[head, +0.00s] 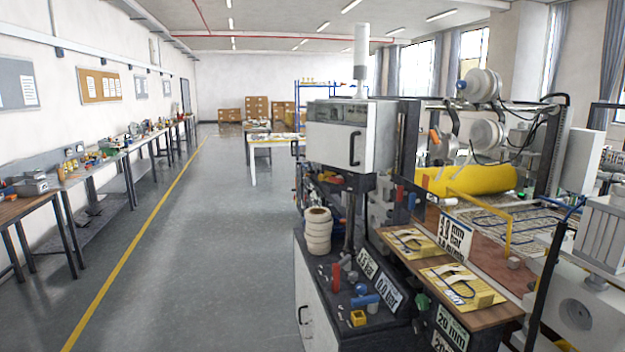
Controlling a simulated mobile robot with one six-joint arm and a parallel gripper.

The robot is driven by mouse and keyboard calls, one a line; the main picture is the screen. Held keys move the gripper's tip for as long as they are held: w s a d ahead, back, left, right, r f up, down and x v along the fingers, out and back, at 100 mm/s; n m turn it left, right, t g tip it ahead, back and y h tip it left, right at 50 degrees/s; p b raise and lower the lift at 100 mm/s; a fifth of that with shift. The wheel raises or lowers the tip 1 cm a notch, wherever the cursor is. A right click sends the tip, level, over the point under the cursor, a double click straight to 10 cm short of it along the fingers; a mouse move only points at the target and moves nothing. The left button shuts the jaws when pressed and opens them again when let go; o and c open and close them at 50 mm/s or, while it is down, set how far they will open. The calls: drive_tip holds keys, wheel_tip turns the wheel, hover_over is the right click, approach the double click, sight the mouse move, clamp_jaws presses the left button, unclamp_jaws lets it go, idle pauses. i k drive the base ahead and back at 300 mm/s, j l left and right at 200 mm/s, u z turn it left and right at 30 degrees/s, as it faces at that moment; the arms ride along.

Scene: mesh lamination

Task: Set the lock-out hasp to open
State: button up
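I cannot make out the lock-out hasp for certain; the small parts on the machine at the right are too small to tell. A small yellow block (357,318) sits on the dark top of the cabinet (312,300), near its front edge, with red and blue parts beside it. A grey-white control box (337,138) with a dark handle stands on a post above this cabinet. My gripper is not in view.
The laminating machine with a yellow roll (470,180) fills the right side. A brown shelf (490,318) with yellow sheets juts out in front of it. Workbenches (30,207) line the left wall. The grey floor (200,260) between is clear.

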sight(322, 177)
drive_tip(key=i+j+u, duration=0.15)
drive_tip(key=i, duration=0.8)
drive_tip(key=i+j+u, duration=0.1)
drive_tip(key=i, duration=0.85)
